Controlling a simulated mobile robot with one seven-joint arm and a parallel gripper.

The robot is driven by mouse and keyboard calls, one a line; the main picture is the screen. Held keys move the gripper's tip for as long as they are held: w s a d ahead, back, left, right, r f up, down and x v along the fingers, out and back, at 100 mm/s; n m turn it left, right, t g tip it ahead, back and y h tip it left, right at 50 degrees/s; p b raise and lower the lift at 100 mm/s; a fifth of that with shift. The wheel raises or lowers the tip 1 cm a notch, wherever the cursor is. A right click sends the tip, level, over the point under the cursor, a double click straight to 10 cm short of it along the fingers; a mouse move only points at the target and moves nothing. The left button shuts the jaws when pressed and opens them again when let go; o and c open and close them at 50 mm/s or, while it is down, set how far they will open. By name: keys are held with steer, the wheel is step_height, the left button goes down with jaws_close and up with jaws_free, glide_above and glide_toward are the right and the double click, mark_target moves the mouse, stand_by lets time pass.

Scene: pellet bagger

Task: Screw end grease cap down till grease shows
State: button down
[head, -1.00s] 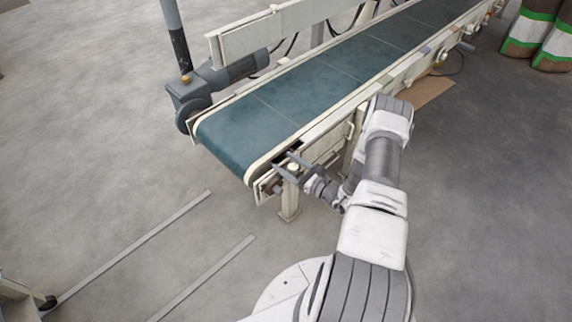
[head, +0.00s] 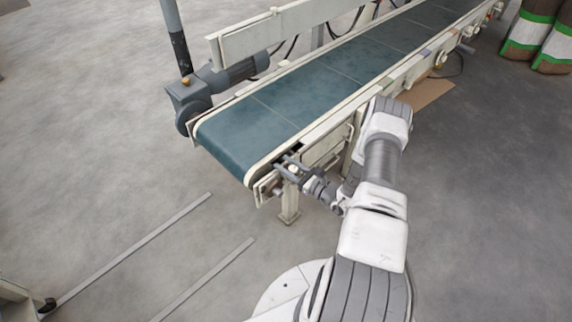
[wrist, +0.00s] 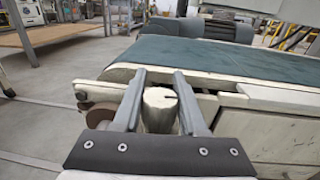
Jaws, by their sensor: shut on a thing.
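The end grease cap is a pale, round, upright cylinder with a dark notch in its top, between my fingers in the wrist view (wrist: 160,98). In the head view the cap (head: 293,169) is a small pale spot at the near end of the conveyor's side. My gripper (wrist: 160,78) is shut on the cap, one grey finger on each side. It also shows in the head view (head: 285,163), low beside the belt end. The cap's lower part is hidden behind the gripper body. I cannot make out any grease.
The conveyor's green belt (head: 265,118) and pale side frame (head: 325,130) lie close beside my gripper. A round brownish part (wrist: 101,115) sits just left of the fingers. A grey motor (head: 232,74) is across the belt. The floor to the left is mostly open.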

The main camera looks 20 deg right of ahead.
mark_target(296, 166)
steer(key=shift+m+h, duration=0.3)
steer(key=shift+h, duration=0.1)
steer(key=d+m+h+p, duration=0.1)
steer(key=m+h+p, duration=0.1)
steer(key=m+h, duration=0.2)
steer(key=d+m+g+h+p, duration=0.1)
steer(key=m+h+p, duration=0.1)
steer(key=m+h, duration=0.2)
steer(key=d+m+h+p, duration=0.1)
steer(key=m+h+p, duration=0.1)
steer(key=h, duration=0.7)
steer(key=shift+s+f+m+g+p, duration=0.2)
steer(key=shift+m+g+p, duration=0.15)
steer(key=shift+m, duration=0.55)
steer(key=m+g+h, duration=0.1)
steer(key=g+h+b, duration=0.1)
steer(key=shift+s+d+m+h, duration=0.15)
steer(key=shift+d+m+h, duration=0.05)
steer(key=shift+m+h, duration=0.2)
steer(key=shift+s+d+r+m+g+h+b, duration=0.1)
steer(key=shift+s+d+m+g+h+b, duration=0.05)
steer(key=shift+m+g+h+b, duration=0.6)
steer(key=shift+c, duration=2.2)
jaws_free()
